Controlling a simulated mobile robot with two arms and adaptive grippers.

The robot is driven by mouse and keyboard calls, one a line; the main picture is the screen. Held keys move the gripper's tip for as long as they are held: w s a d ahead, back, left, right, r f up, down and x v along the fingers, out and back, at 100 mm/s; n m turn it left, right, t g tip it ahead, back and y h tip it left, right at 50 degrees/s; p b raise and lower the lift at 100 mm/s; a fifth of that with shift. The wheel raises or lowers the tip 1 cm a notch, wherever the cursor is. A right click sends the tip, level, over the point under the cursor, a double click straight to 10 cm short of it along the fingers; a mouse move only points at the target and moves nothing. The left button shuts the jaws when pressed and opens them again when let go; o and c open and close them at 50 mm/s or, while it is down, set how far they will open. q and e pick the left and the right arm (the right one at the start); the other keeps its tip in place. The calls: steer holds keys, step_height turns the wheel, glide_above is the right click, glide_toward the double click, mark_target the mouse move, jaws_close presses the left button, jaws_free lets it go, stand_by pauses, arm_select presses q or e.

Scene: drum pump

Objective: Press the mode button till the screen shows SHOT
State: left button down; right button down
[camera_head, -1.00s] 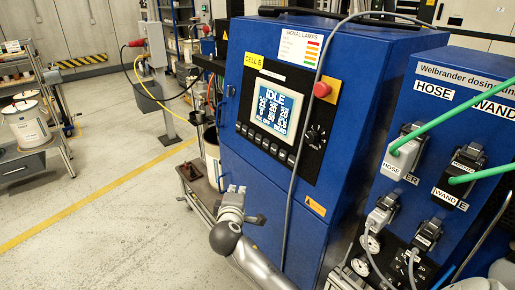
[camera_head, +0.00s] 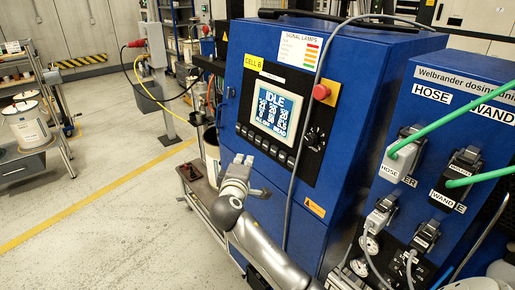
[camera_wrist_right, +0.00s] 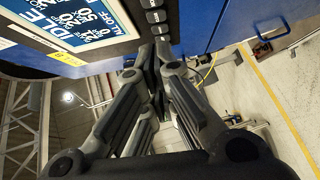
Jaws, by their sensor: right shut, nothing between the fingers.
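The blue control cabinet (camera_head: 325,65) has a black panel with a lit screen (camera_head: 275,112). The screen reads IDLE at the top, with smaller lines below. A row of small dark buttons (camera_head: 265,143) runs under the screen; I cannot tell which is the mode button. My right gripper (camera_head: 242,160) is shut and empty, just below the left part of this row. In the right wrist view, its fingertips (camera_wrist_right: 154,58) point toward the button row (camera_wrist_right: 156,17), beside the screen (camera_wrist_right: 65,28). Whether they touch a button is unclear. My left gripper is not in view.
A red emergency knob (camera_head: 321,92) and a dark rotary dial (camera_head: 315,138) sit right of the screen. A grey cable (camera_head: 300,150) hangs down the cabinet front. A second blue unit (camera_head: 440,110) with plugs and green hoses stands at the right. Open floor lies left.

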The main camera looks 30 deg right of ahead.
mark_target(266, 145)
steer(key=w+d+p, duration=0.1)
steer(key=w+d, duration=0.1)
steer(key=w+d+f+p, duration=0.1)
steer(key=d, duration=0.2)
steer(key=w+d+p, duration=0.1)
steer(key=w+d, duration=0.1)
steer(key=d, duration=0.1)
steer(key=shift+w+d+f, duration=0.25)
steer(key=shift+w+f, duration=0.05)
steer(key=shift+w, duration=0.05)
